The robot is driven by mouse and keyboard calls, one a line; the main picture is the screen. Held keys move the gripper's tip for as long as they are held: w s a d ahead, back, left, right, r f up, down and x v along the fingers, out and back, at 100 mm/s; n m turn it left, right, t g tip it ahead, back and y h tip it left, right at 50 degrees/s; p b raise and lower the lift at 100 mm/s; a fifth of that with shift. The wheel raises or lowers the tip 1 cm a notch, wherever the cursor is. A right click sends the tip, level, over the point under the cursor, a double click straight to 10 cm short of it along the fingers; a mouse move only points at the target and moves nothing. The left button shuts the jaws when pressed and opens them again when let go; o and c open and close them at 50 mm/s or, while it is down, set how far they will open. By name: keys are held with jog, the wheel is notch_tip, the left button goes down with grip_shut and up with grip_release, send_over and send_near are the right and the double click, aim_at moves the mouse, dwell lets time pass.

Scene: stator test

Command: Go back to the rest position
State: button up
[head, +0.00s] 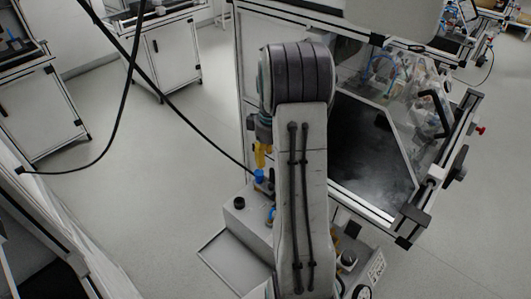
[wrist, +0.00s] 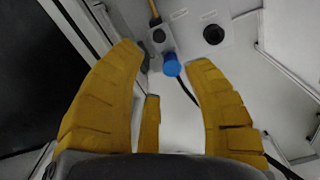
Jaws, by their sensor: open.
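My gripper (wrist: 165,56) has yellow padded fingers that stand apart in the wrist view, with nothing held between them. In the head view, part of my gripper (head: 260,155) shows left of my arm, pointing down; the arm hides the rest. A blue cylindrical part (wrist: 171,65) appears between the fingertips in the wrist view, on a light surface beyond them. It also shows in the head view (head: 259,176), just below the visible yellow finger. I cannot tell the exact gap between them.
A light machine top (head: 235,218) with a dark round knob (head: 239,203) lies under my gripper. A framed enclosure with a dark panel (head: 365,150) stands close on the right. White cabinets (head: 170,60) stand at the back left. Grey floor (head: 150,190) is open on the left.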

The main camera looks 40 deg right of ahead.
dwell(0.3)
jog(key=s+a+m+g+y, duration=0.1)
jog(key=s+a+m+g, duration=0.1)
jog(key=s+a+m, duration=0.6)
jog(key=s+a+r+n+t, duration=0.2)
jog(key=s+a+r+n, duration=0.2)
jog(key=a+r, duration=0.2)
jog(key=s+a+r+n+t+h+p, duration=0.1)
jog(key=s+a+r+n+t, duration=0.2)
jog(key=a, duration=0.6)
notch_tip(320, 180, up, 3)
jog(key=shift+s+r+n, duration=0.2)
jog(key=shift+s+n, duration=0.3)
jog(key=shift+s, duration=0.45)
